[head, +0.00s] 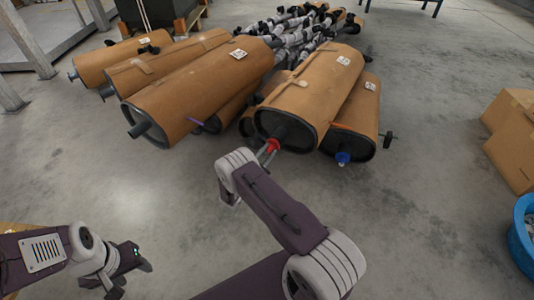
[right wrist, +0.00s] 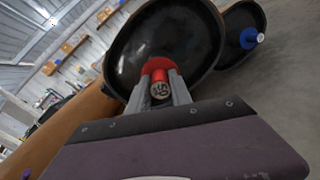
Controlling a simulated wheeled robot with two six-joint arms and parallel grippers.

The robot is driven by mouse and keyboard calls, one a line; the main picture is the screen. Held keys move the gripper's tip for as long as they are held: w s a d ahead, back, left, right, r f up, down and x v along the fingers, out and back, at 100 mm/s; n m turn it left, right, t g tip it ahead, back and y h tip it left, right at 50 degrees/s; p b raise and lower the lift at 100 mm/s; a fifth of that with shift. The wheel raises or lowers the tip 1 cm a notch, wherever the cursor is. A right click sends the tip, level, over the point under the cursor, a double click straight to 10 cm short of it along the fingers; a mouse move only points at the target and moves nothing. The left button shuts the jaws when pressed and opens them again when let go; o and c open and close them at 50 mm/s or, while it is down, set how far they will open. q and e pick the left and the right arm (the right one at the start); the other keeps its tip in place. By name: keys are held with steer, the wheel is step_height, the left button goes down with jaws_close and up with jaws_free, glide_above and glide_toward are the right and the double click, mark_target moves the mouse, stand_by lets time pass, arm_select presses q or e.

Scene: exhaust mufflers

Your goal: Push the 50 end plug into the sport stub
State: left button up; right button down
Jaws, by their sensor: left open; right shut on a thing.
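The red end plug (head: 273,145) is between the fingers of my right gripper (head: 268,152). In the right wrist view the plug (right wrist: 159,84) shows its red grip, with small marks too small to read, and a wider red flange behind. My right gripper (right wrist: 160,94) is shut on it. The dark stub (head: 286,132) comes out of the black end of the middle brown muffler (head: 308,98). The plug is at the stub's mouth; how deep it sits is hidden. My left gripper (head: 132,280) is open and empty over the floor at lower left.
The muffler to the right has a blue plug (head: 343,158) at its stub. Several brown mufflers (head: 200,90) lie to the left, with grey pipes (head: 300,38) behind. The front floor is clear.

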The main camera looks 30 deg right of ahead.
steer(key=shift+x, duration=0.85)
steer(key=c, duration=1.1)
jaws_free()
steer(key=shift+s+a+r, duration=0.1)
steer(key=shift+s+a, duration=0.05)
steer(key=shift+a, duration=0.1)
steer(key=p+v, duration=0.4)
steer(key=v, duration=0.4)
steer(key=shift+s+a, duration=0.15)
steer(key=shift+a, duration=0.05)
